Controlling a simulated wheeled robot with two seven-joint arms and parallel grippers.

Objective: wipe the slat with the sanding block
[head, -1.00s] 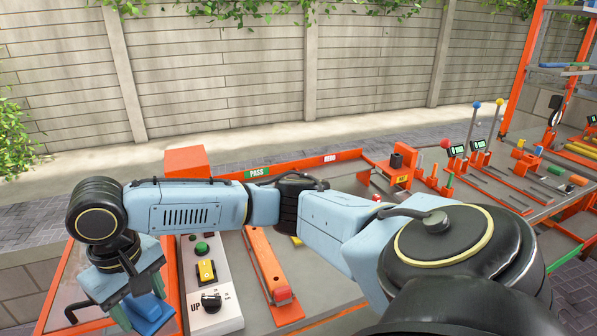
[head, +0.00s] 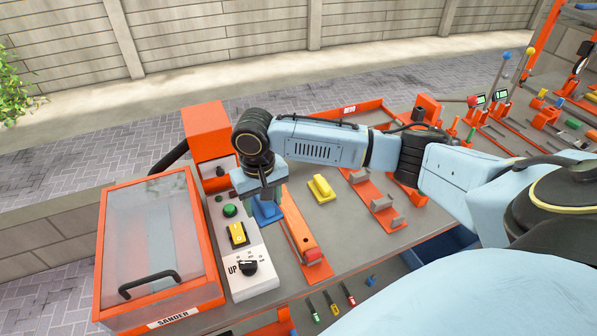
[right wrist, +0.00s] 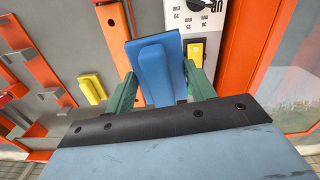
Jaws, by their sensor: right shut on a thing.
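My right gripper (head: 262,199) is shut on a blue block with a raised grip, the sanding block (head: 266,212). In the right wrist view the sanding block (right wrist: 157,72) sits between the green fingers. The orange-brown slat (head: 297,226) lies in an orange holder with a red clamp at its near end. The block is at the slat's far left side, close to the control panel. Whether it touches the slat cannot be told. The slat (right wrist: 116,36) shows beyond the block in the right wrist view. My left gripper is not in view.
The control panel (head: 254,282) with a knob and buttons stands left of the slat. The lidded sander box (head: 107,262) is further left. A yellow block (head: 321,188) and an orange rack (head: 372,203) lie to the right, with bare table between.

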